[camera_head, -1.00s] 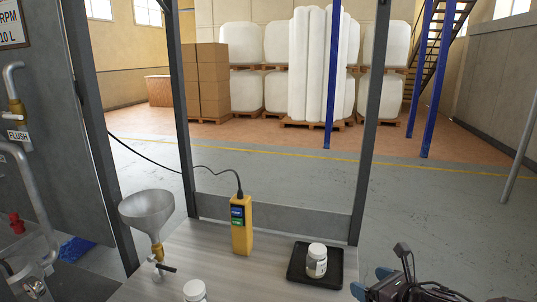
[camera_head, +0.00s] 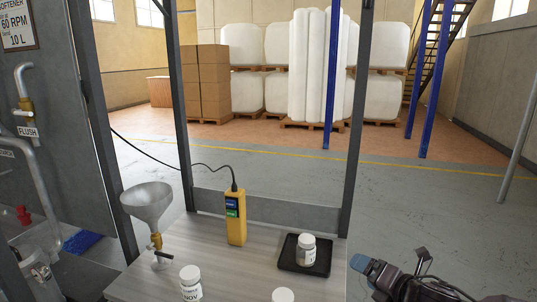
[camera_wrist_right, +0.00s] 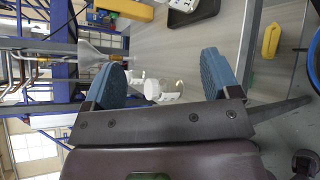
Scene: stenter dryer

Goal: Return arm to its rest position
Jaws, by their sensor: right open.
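My right gripper (camera_head: 366,268) is at the lower right in the head view, just off the right edge of the table and apart from everything on it. In the right wrist view, its two blue fingers (camera_wrist_right: 165,75) are spread wide with nothing held between them. White jars and the funnel show beyond the fingers at a distance. My left gripper is not in the head view.
The table (camera_head: 225,270) carries a funnel (camera_head: 147,207), a yellow handheld meter (camera_head: 236,217), a black tray (camera_head: 289,259) with a white jar (camera_head: 306,249), and two more jars (camera_head: 190,283) in front. Grey frame posts (camera_head: 355,120) rise at the table's back.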

